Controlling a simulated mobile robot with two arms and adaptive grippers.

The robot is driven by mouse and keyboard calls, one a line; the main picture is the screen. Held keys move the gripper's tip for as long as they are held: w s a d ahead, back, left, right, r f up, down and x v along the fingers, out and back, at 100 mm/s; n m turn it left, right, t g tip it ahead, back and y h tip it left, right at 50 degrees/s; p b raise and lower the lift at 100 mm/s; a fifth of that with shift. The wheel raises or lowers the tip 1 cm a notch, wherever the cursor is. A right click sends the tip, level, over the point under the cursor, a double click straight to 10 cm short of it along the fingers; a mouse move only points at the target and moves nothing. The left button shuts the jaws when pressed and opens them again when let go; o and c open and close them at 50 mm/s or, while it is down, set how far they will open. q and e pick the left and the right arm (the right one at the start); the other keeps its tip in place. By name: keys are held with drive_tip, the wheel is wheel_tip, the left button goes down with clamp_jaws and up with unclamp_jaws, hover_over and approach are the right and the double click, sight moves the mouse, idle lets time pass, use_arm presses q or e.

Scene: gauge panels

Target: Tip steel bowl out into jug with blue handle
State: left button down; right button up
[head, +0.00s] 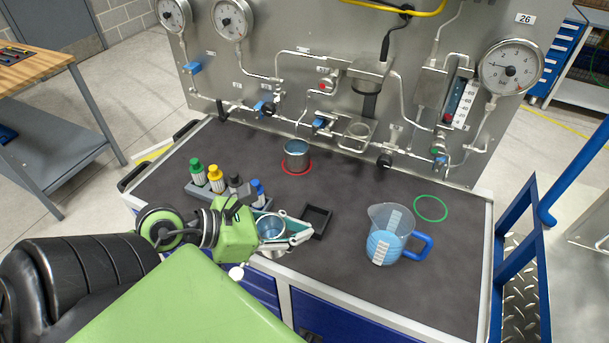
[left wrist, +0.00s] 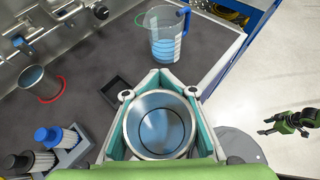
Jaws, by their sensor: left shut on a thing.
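The steel bowl (head: 271,227) is held by my left gripper (head: 290,232), whose fingers close around its sides. In the left wrist view the bowl (left wrist: 160,125) is seen from above, with a bluish content inside. It looks roughly upright, over the front part of the bench top. The jug with blue handle (head: 385,240) stands upright to the right of the gripper, apart from it, with blue liquid inside. It also shows in the left wrist view (left wrist: 164,36), beyond the bowl. My right gripper (left wrist: 272,125) shows small at the right of that view, away from the bench; its fingers are unclear.
A steel cup (head: 297,155) stands in a red ring at the back. A rack (head: 203,191) of several coloured-cap bottles is left of the bowl. A black square tray (head: 316,222) lies between bowl and jug. A green ring (head: 430,208) is empty. The gauge panel (head: 290,75) stands behind.

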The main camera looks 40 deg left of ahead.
use_arm(q)
drive_tip(key=s+d+p, duration=0.1)
drive_tip(key=s+p, duration=0.2)
drive_tip(key=s, duration=0.3)
drive_tip(key=shift+d, duration=0.2)
idle(1.7)
